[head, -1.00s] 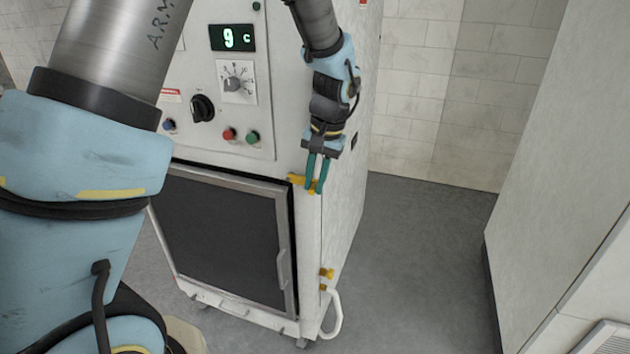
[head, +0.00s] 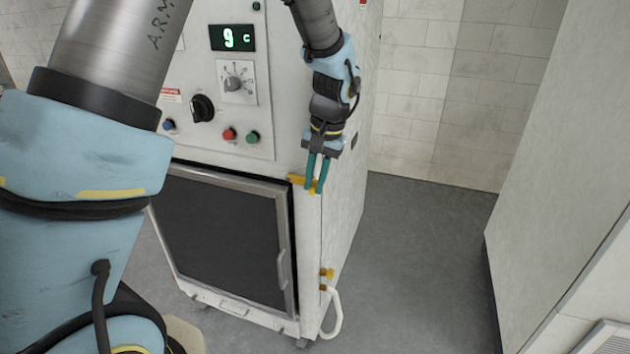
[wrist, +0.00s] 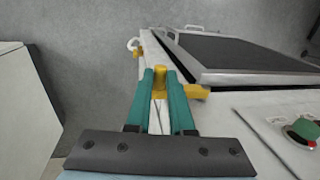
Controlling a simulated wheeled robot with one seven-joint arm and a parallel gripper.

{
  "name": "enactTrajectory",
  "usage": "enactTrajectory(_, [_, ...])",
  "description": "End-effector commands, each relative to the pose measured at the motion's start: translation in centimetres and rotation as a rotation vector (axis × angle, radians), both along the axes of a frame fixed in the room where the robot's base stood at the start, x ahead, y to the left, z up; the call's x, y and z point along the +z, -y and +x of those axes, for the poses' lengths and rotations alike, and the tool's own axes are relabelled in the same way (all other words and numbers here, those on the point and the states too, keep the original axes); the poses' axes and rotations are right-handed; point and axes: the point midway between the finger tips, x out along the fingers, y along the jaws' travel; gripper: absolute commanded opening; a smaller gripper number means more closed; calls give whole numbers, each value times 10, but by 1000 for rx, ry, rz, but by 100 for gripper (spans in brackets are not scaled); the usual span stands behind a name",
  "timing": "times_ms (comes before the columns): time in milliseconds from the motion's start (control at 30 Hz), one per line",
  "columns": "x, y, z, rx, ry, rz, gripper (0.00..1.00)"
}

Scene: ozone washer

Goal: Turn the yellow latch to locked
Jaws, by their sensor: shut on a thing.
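The yellow latch (head: 297,179) is at the upper right corner of the washer's dark door (head: 225,235). One part of it points left toward the door frame. In the wrist view the latch (wrist: 196,91) has an arm reaching right to the door frame and an upright part between my fingers. My gripper (head: 317,188) has teal fingers pointing down at the latch. In the wrist view my gripper (wrist: 160,80) is shut on the latch's upright part, one finger on each side. The door looks closed.
A second yellow fitting (head: 327,273) and a white handle (head: 333,315) are lower on the washer's right edge. The control panel has a black knob (head: 202,107) and red and green buttons (head: 252,137). Grey floor (head: 420,260) is clear to the right, before a white cabinet (head: 575,180).

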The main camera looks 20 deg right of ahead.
Motion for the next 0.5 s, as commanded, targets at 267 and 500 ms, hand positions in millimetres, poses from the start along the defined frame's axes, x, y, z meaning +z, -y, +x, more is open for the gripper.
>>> enactTrajectory(267, [-2, 1, -1, -2, 7, 8, 0])
enactTrajectory(500, [-11, 3, -3, -6, 69, 75, 0])
